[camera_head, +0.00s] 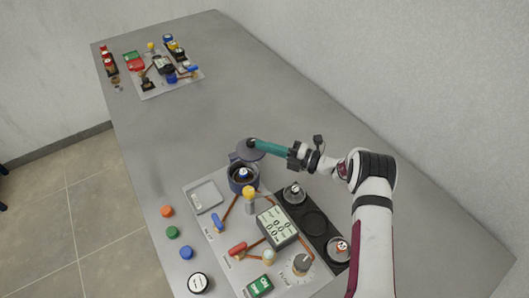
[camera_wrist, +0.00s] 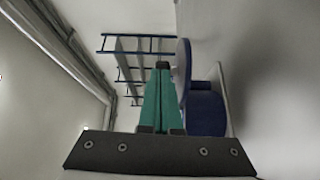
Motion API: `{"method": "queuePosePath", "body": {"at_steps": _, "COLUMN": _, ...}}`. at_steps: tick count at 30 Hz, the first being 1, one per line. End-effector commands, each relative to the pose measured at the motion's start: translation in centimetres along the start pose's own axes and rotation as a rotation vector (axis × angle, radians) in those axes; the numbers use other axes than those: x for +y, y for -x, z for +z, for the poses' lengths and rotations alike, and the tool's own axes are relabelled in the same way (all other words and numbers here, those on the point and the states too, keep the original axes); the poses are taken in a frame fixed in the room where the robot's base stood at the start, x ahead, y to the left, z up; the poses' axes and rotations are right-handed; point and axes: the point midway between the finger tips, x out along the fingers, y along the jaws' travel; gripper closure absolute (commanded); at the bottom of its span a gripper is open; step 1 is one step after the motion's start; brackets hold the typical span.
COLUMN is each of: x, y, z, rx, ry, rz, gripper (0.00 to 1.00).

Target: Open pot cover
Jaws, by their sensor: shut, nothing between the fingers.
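The dark blue pot (camera_head: 243,185) stands on the table with its mouth uncovered. A small blue and white item (camera_head: 242,173) shows inside it. The round cover (camera_head: 253,155) is raised at the pot's far side, tilted up from the rim. In the wrist view the cover (camera_wrist: 183,70) shows nearly edge-on above the pot (camera_wrist: 206,114). My gripper (camera_head: 252,143) has teal fingers, shut with nothing between them, reaching left across the cover's upper part. In the wrist view my gripper (camera_wrist: 162,68) is just left of the cover; I cannot tell whether they touch.
A black tray (camera_head: 326,243) with round wells stands to the right. Coloured caps lie along the left edge. The table's middle is clear; another board (camera_head: 165,80) stands far back.

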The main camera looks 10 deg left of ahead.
Motion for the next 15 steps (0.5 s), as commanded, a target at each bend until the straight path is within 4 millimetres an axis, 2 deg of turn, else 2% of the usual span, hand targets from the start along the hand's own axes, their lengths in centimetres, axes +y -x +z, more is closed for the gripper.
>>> {"method": "queuePosePath", "body": {"at_steps": 15, "x": 0.1, "y": -2.9, "z": 3.0, "rx": 0.002, "ry": 0.000, "rz": -0.001, "gripper": 1.00}}
